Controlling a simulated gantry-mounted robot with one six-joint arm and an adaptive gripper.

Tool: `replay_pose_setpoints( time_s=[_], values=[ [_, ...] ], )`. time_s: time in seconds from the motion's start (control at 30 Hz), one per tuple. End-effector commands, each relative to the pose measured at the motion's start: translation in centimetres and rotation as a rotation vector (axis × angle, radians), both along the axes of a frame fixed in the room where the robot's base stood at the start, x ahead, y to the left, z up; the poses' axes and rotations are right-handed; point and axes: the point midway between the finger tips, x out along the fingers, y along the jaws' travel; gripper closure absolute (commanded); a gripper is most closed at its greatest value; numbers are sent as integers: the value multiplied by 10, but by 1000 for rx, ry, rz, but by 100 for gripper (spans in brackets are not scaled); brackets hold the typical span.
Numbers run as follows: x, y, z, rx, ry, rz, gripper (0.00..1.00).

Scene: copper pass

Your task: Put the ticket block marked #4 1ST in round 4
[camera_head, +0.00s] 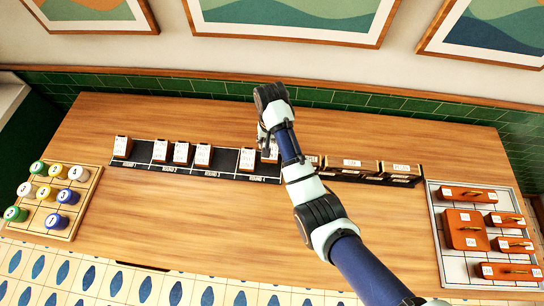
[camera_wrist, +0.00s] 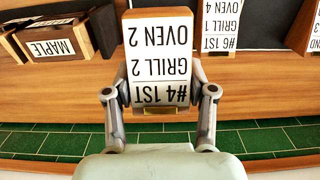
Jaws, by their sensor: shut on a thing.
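My gripper (camera_head: 265,140) is shut on the ticket block marked #4 1ST, GRILL 2, OVEN 2 (camera_wrist: 160,55). In the wrist view the block is upside down, with a finger on each side of it. In the head view the held block (camera_head: 271,154) is partly behind my arm, at the right part of the round 4 section of the black rack (camera_head: 226,173). I cannot tell whether it touches the rack. The block marked #6 1ST (camera_wrist: 220,28) stands close by, and in the head view it (camera_head: 247,159) is just left of the held block.
Several other ticket blocks (camera_head: 181,152) stand in rounds 1 to 3. Wooden boxes (camera_head: 352,166), one labelled MAPLE (camera_wrist: 48,48), stand right of the rack. A tray of coloured pots (camera_head: 92,182) is at left; orange pieces lie on a grid board (camera_head: 456,265) at right. The front table is clear.

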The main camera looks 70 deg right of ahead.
Motion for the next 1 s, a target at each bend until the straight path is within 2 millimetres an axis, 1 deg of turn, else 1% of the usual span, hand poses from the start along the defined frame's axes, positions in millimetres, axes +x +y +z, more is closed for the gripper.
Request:
replay_pose_setpoints(
  time_s=[0.03,0.1,0.2,0.43,0.6,0.7,1.0],
  values=[
    [-1,1,-15,3,3,0,83],
    [0,0,-33,1,1,0,83],
    [0,0,-50,1,0,0,83],
    [0,0,-62,0,0,-1,83],
    [0,0,-93,1,0,-1,83],
    [0,0,-100,-1,-1,-1,83],
    [0,0,-102,-1,-1,-1,83]
  ],
)
